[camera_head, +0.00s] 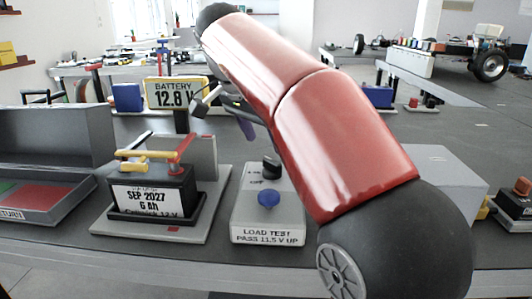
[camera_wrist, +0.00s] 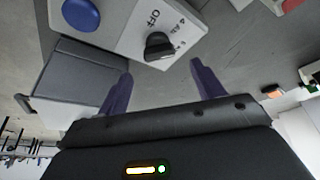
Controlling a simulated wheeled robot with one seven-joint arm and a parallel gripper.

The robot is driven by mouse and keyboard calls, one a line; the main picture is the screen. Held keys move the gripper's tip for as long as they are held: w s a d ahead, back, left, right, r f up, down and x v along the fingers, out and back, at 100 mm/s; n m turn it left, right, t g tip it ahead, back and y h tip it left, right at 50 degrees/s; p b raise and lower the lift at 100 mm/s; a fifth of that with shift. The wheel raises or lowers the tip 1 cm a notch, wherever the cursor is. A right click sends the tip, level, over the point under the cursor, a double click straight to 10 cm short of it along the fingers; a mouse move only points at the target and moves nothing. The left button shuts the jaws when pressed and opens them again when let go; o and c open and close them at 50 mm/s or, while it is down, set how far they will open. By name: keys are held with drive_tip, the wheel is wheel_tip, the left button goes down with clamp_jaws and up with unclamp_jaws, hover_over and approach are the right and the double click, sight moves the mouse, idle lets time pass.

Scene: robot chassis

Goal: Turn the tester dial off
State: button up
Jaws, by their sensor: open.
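The tester (camera_head: 240,216) is a pale grey box labelled "LOAD TEST PASS 11.5 V UP", with a blue button (camera_head: 268,199) and a black dial (camera_head: 271,168). In the wrist view the dial (camera_wrist: 159,46) lies just beyond my fingertips, roughly between them in the picture, with "OFF" and "4 A" marks beside it. Which mark it points at is not clear. My gripper (camera_wrist: 162,70) is open and empty, with its two purple fingers apart and no visible contact with the dial. In the head view my red arm hides part of the scene.
A battery (camera_head: 150,196) with red and yellow terminals stands on a grey stand left of the tester. Behind it a yellow display (camera_head: 177,93) reads 12.8 V. A grey tray (camera_head: 60,195) is at the far left. Bare bench shows around the tester.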

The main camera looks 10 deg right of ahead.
sight(272, 160)
drive_tip(key=x, duration=0.5)
drive_tip(key=shift+d+f+b, duration=0.1)
drive_tip(key=shift+f+b, duration=0.3)
drive_tip(key=c, duration=1)
